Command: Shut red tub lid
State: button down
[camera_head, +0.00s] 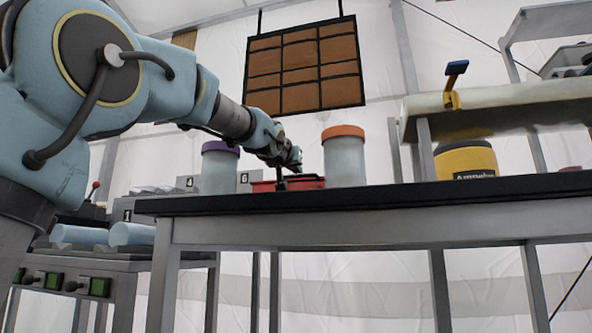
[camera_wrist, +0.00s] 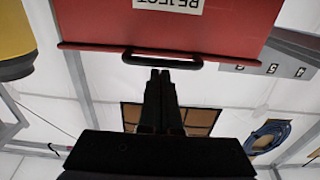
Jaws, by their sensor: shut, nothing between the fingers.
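The red tub (camera_head: 308,183) shows low behind the table edge in the head view, between two jars. In the wrist view, which is upside down, its red face (camera_wrist: 215,30) bears a white REJECT label (camera_wrist: 167,4). A thin red rim or lid edge (camera_wrist: 90,47) runs along it, with a black handle (camera_wrist: 163,60). My gripper (camera_wrist: 160,74) is shut and empty, with its fingertips right by the middle of the handle. I cannot tell whether they touch it. In the head view my gripper (camera_head: 281,184) points down at the tub. The lid's angle is unclear.
A purple-lidded jar (camera_head: 219,170) stands left of the tub and an orange-lidded jar (camera_head: 344,160) close on its right. A yellow container (camera_head: 466,160) stands beyond, below a raised shelf (camera_head: 500,108).

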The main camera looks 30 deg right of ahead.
jog(key=b+v, duration=0.1)
jog(key=v, duration=0.9)
jog(key=shift+s+a, duration=0.1)
jog(key=shift+a, duration=0.05)
